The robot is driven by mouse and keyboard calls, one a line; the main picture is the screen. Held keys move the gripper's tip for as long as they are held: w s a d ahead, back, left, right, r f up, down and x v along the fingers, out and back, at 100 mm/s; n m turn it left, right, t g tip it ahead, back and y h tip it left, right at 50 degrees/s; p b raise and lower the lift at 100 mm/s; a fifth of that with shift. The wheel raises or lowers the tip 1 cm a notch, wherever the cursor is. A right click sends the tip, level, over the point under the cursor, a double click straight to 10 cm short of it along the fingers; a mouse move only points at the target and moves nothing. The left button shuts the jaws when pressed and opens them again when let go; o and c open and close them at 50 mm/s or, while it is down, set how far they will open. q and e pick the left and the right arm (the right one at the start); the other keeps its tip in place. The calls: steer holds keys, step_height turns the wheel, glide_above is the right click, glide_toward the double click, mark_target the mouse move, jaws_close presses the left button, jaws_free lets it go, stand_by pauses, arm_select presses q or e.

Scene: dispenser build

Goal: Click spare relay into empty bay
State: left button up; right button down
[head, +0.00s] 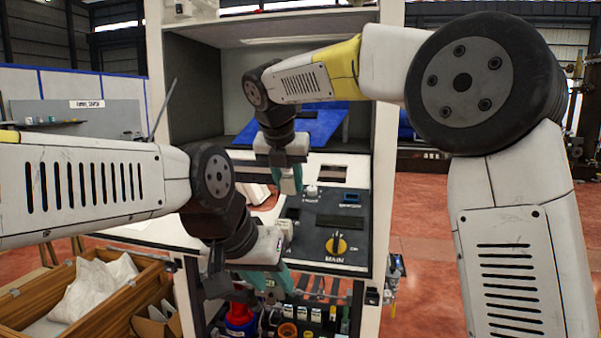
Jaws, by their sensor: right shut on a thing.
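A tall pale cabinet holds a dark control panel (325,222) with a yellow MAIN rotary switch (337,244). My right gripper (291,190) reaches down from above, at the upper left of this panel. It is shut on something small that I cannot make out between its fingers. My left gripper (280,282) is lower, in front of the panel's bottom edge; its fingertips are partly hidden, and its opening cannot be told. Below the panel, several small pale modules (303,313) stand in a row. I cannot tell which is the spare relay, nor identify the empty bay.
A tilted blue panel (308,122) sits in the cabinet's upper opening. A wooden crate (130,310) with white sheeting stands at the lower left. A red container (240,318) stands on the low shelf. Red floor (425,240) is open right of the cabinet.

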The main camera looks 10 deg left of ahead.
mark_target(292, 215)
steer(key=shift+s+f+x, duration=0.1)
steer(key=shift+s+x, duration=0.05)
steer(key=shift+x, duration=0.85)
steer(key=shift+s+f+x, duration=0.1)
steer(key=shift+x, duration=0.9)
steer(key=shift+s+f+x, duration=0.1)
steer(key=shift+s+x, duration=0.05)
steer(key=shift+x, duration=0.85)
steer(key=shift+w+f, duration=0.2)
steer(key=shift+c, duration=2.3)
jaws_free()
steer(key=shift+r, duration=0.1)
steer(key=shift+v, duration=2.95)
